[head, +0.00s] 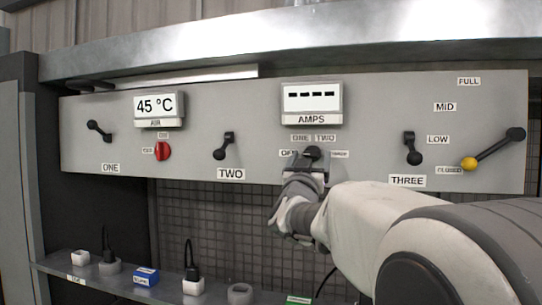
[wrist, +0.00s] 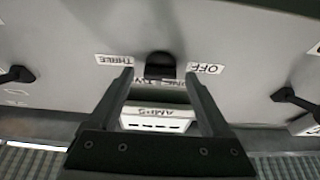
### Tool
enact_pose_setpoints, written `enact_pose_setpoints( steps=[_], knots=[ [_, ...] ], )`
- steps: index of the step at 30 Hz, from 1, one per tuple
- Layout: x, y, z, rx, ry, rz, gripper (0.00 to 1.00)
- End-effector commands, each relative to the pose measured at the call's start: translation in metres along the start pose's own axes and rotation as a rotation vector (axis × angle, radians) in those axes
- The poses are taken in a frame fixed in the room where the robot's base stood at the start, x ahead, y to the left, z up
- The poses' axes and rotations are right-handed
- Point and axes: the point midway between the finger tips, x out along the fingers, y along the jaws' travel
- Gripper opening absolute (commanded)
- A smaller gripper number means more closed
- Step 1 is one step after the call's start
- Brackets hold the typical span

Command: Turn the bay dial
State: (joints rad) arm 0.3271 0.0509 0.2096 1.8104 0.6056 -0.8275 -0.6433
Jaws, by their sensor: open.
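The bay dial (head: 312,153) is a black knob on the grey panel below the AMPS display (head: 311,97), with labels OFF, ONE, TWO and THREE around it. In the wrist view the panel appears upside down, and the dial (wrist: 160,65) lies just beyond and between my fingertips. My gripper (head: 306,166) is open in front of the dial, one finger on each side in the picture. I see nothing between the fingers, and I cannot tell whether they touch the knob. The gripper partly covers the dial's lower part in the head view.
Black levers ONE (head: 98,131), TWO (head: 224,146) and THREE (head: 412,148) sit along the panel. A red knob (head: 163,151) is at left, a yellow-tipped lever (head: 493,149) at right. A shelf (head: 128,287) below holds plugs and small blocks. A metal hood (head: 270,45) overhangs the panel.

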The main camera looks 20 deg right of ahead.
Motion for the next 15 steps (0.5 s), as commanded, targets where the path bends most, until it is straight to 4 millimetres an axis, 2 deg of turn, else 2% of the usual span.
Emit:
enact_pose_setpoints(
  steps=[10,11,15],
  knots=[
    [0.0,-0.0004,-0.0003,0.0,0.0,0.0,0.82],
    [0.0,-0.0004,-0.0004,0.0,0.0,0.0,0.79],
    [0.0,-0.0003,-0.0004,0.0,0.0,0.0,0.54]
  ],
)
